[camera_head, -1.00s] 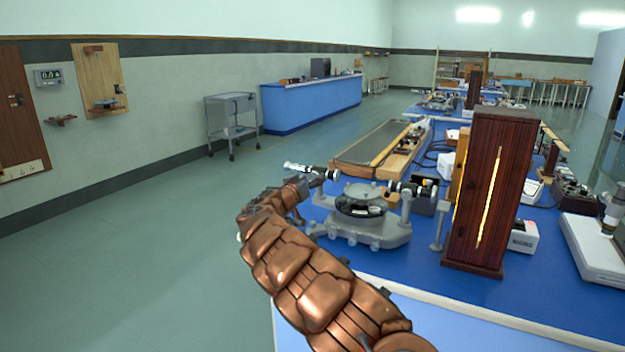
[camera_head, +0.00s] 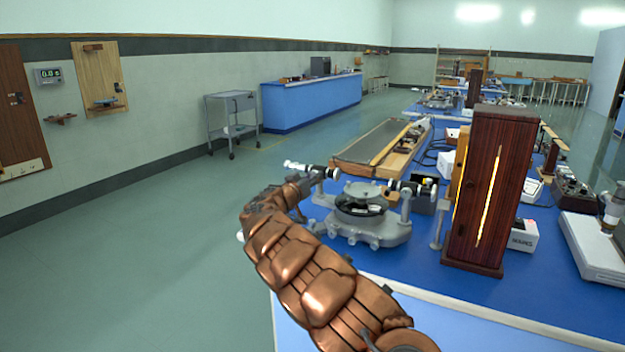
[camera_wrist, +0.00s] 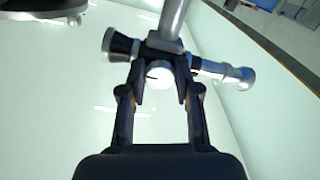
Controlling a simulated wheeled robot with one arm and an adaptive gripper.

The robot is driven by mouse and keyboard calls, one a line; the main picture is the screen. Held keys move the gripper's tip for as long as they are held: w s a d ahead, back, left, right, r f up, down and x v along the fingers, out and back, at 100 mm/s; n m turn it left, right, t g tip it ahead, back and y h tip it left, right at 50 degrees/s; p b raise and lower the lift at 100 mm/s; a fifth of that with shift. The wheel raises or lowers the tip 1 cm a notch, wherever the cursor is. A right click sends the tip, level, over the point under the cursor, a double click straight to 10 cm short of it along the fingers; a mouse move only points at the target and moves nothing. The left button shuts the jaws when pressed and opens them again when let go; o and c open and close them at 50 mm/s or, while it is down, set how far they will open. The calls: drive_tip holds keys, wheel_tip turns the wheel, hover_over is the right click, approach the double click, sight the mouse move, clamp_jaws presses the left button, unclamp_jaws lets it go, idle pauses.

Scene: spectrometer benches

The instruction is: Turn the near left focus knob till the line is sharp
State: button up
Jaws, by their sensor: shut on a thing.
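The near spectrometer (camera_head: 365,225) stands on the blue bench, with its round table in the middle and a telescope tube (camera_head: 296,166) at its left. My gripper (camera_head: 304,184) is at this telescope, and my arm partly hides it there. In the wrist view the telescope (camera_wrist: 235,75) runs across behind the fingertips. My gripper also shows there (camera_wrist: 160,80), its two fingers closed in around a pale round knob (camera_wrist: 158,71) beneath the tube. The fingers hide the knob's sides. The line itself is not visible in either view.
A dark wooden lamp housing (camera_head: 490,190) with a glowing slit stands right of the spectrometer. The collimator (camera_head: 410,188) points towards it. A long wooden apparatus (camera_head: 380,148) lies behind. The floor left of the bench is clear, with a grey trolley (camera_head: 232,115) farther back.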

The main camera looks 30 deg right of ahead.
clamp_jaws()
drive_tip(key=shift+f+n+b, duration=0.1)
drive_tip(key=shift+n+b, duration=0.2)
drive_tip(key=shift+b, duration=0.2)
drive_tip(key=n+p, duration=0.2)
drive_tip(key=n, duration=0.7)
drive_tip(key=r+n+p, duration=0.1)
drive_tip(key=n+p, duration=0.2)
drive_tip(key=n, duration=0.7)
drive_tip(key=n+p, duration=0.2)
drive_tip(key=n, duration=0.7)
drive_tip(key=shift+r+n, duration=0.15)
drive_tip(key=shift+n, duration=0.25)
drive_tip(key=shift+n+p, duration=1.2)
drive_tip(key=shift+n, duration=0.2)
drive_tip(key=shift+f, duration=0.2)
